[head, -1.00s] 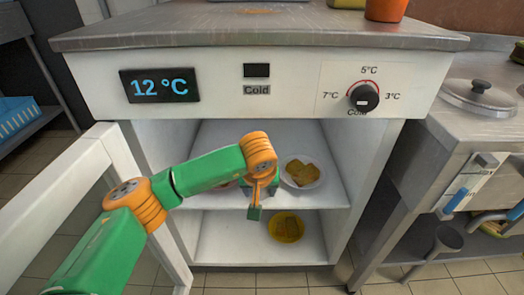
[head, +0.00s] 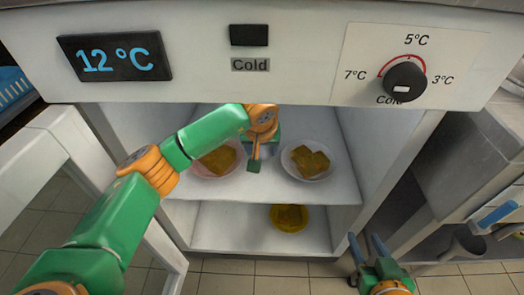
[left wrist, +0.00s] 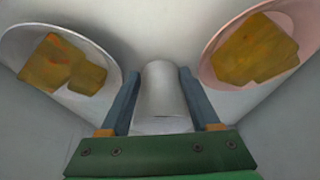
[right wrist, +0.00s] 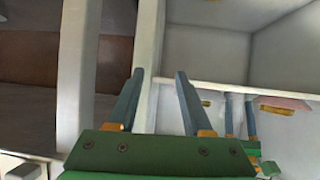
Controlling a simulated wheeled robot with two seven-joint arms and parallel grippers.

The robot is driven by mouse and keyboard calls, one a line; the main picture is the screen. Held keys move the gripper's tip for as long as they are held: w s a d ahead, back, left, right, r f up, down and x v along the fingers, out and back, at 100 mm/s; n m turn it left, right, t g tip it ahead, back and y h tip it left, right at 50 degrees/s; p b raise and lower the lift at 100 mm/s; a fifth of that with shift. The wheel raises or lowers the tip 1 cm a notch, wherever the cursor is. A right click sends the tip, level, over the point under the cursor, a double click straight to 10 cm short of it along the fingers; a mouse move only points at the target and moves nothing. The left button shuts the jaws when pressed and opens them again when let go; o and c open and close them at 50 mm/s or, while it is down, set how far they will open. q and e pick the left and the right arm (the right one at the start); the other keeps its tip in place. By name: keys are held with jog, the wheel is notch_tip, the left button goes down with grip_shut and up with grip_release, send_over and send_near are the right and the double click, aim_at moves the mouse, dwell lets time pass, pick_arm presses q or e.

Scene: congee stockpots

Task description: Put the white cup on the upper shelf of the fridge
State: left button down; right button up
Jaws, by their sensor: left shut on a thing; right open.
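The white cup (left wrist: 163,90) is between the fingers of my left gripper (left wrist: 157,72), which is shut on it. In the head view my left gripper (head: 256,163) is inside the open fridge (head: 418,122), over the upper shelf (head: 322,192), between two plates. The cup is mostly hidden there by the gripper and arm. I cannot tell whether the cup touches the shelf. My right gripper (head: 365,240) is open and empty, low in front of the fridge's right side; its fingers also show in the right wrist view (right wrist: 160,75).
On the upper shelf stand a pinkish plate (head: 206,175) with food on the left and a white plate (head: 293,173) with food on the right. A yellow dish (head: 289,226) is on the lower shelf. The fridge door (head: 62,140) stands open at left. The display reads 12 °C.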

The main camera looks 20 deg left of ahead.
jog(key=shift+w+r+t, duration=0.2)
jog(key=shift+r+t, duration=0.1)
jog(key=shift+r, duration=0.05)
pick_arm(q)
jog(key=shift+f, duration=0.15)
pick_arm(e)
jog(key=shift+w+a+r, duration=0.1)
jog(key=shift+w+r, duration=0.05)
jog(key=shift+r, duration=0.05)
pick_arm(q)
jog(key=shift+c, duration=1.9)
grip_release()
pick_arm(e)
jog(key=shift+w+r, duration=0.1)
jog(key=shift+r, duration=0.05)
